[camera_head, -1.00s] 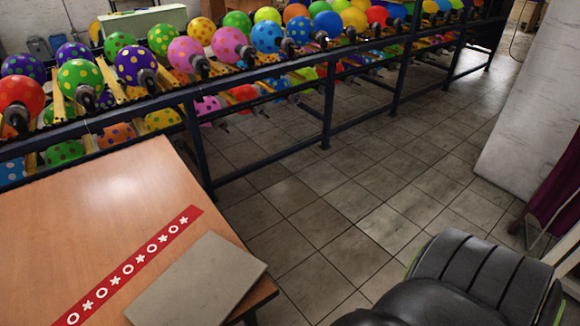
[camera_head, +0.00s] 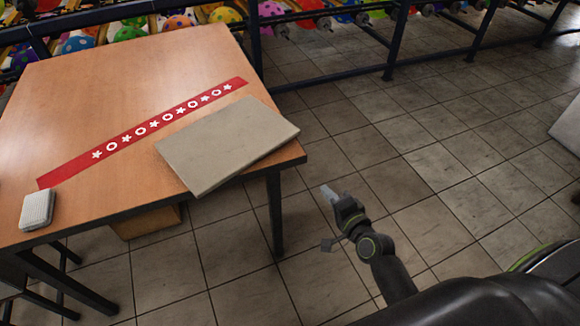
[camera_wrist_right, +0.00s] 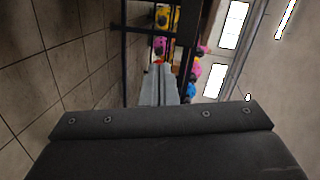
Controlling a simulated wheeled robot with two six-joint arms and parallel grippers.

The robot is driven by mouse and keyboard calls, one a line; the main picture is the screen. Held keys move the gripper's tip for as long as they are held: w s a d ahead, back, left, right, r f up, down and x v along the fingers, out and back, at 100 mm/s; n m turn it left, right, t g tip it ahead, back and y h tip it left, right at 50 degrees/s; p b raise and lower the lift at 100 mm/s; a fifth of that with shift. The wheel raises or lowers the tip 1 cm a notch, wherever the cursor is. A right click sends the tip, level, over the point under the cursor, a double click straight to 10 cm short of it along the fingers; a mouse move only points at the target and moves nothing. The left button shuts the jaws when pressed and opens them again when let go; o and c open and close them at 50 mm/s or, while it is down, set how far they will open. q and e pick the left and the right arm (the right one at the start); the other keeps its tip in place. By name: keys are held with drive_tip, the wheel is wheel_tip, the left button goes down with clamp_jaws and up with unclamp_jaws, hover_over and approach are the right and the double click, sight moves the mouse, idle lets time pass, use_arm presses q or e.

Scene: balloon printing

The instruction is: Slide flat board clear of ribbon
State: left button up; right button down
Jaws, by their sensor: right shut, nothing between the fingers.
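The flat board (camera_head: 228,145) is a grey-beige rectangle lying flat on the wooden table (camera_head: 140,80) at its right side. Its right corner is close to the table's right edge and its front corner reaches the front edge. The red ribbon (camera_head: 150,129), with white stars and rings, runs diagonally along the board's upper left side. I cannot tell whether the board's edge covers any of it. My right gripper (camera_head: 330,194) is shut and empty, off the table to the right of the board. It also shows in the right wrist view (camera_wrist_right: 159,72). My left gripper is not in view.
A small white block (camera_head: 37,210) lies at the table's front left corner. A dark metal rack (camera_head: 390,50) with colourful balloons stands behind the table. A brown box (camera_head: 146,222) is under the table.

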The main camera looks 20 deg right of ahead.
wheel_tip(320, 180, up, 6)
drive_tip(key=a+f+m+t+y+b, duration=0.1)
drive_tip(key=t+b, duration=0.1)
drive_tip(key=p, duration=0.2)
approach(280, 145)
drive_tip(key=w+d, duration=0.2)
drive_tip(key=w, duration=0.1)
drive_tip(key=w+d, duration=0.1)
drive_tip(key=w, duration=0.1)
drive_tip(key=shift+d, duration=0.1)
drive_tip(key=shift+w+a+m, duration=0.15)
drive_tip(key=shift+w+a, duration=0.15)
drive_tip(key=shift+a, duration=0.2)
drive_tip(key=shift+w+a+m, duration=0.15)
drive_tip(key=shift+w+a, duration=0.15)
drive_tip(key=shift+a, duration=0.2)
drive_tip(key=shift+w+a, duration=0.3)
drive_tip(key=shift+a, duration=0.2)
drive_tip(key=shift+w+a+r, duration=0.1)
drive_tip(key=shift+w+a, duration=0.3)
drive_tip(key=shift+a, duration=0.15)
drive_tip(key=shift+w+a, duration=0.1)
